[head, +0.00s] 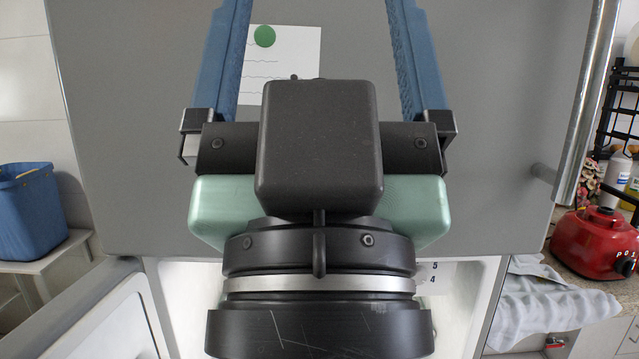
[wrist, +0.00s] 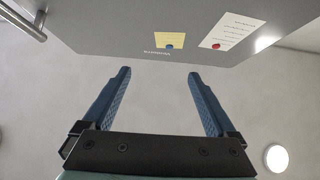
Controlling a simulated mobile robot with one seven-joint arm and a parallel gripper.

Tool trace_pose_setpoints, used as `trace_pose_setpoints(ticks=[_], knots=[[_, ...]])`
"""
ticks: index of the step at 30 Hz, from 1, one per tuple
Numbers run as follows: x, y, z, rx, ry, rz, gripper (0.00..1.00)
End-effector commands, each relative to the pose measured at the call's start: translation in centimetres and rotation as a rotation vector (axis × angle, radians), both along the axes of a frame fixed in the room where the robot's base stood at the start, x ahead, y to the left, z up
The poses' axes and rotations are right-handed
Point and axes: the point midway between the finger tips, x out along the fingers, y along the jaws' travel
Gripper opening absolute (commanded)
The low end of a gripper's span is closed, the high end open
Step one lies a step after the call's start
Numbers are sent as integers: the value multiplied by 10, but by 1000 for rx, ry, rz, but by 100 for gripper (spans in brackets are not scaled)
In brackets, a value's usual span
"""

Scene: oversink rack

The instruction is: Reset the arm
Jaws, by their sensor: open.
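My gripper (head: 316,8) fills the middle of the head view, with its blue fingers pointing up and spread wide apart. The fingertips run up to or past the top edge of that view. In the wrist view, my gripper (wrist: 159,74) shows both blue fingers apart with nothing between them. A large grey refrigerator door (head: 150,130) stands behind the gripper in the head view. The lower part of the wrist and the arm hide part of the view below.
The door carries a white note (head: 290,55) with a green magnet. Below it is an opened white interior (head: 190,300). A blue bin (head: 28,215) stands on a white table at left. A red appliance (head: 595,240) and a grey cloth (head: 550,310) are on the right counter.

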Motion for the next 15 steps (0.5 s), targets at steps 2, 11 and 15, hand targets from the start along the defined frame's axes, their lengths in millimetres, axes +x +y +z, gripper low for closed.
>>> trace_pose_setpoints(ticks=[2, 11, 15], knots=[[0, 0, 41, 0, 1, 0, 92], [0, 0, 122, -1, 1, 1, 92], [1, 0, 140, -1, 1, 1, 92]])
